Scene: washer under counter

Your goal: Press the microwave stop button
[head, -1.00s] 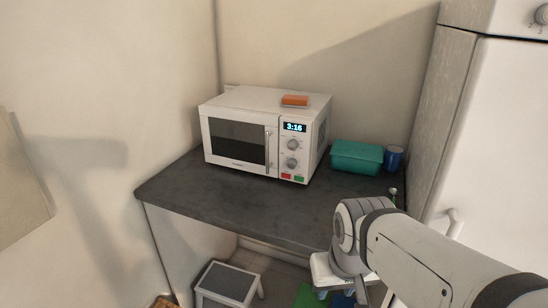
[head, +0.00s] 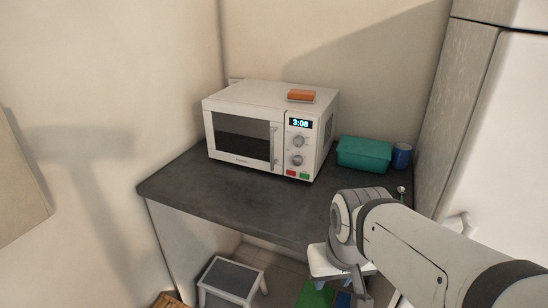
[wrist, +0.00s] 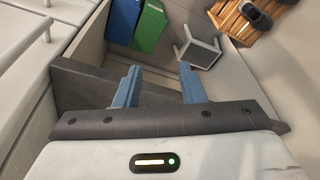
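A white microwave (head: 270,131) stands on the dark counter, its door closed and its display reading 3:08. Two small buttons sit at the bottom of its panel, a red button (head: 291,173) on the left and a green button (head: 304,175) on the right. Their labels are too small to read. In the wrist view my gripper (wrist: 158,84) is open, its two blue fingers apart with nothing between them.
An orange sponge-like block (head: 301,95) lies on the microwave. A teal box (head: 364,154) and a blue cup (head: 401,155) stand right of it on the counter (head: 230,199). A stool (head: 232,280) is below. A tall white fridge-like unit (head: 492,140) bounds the right.

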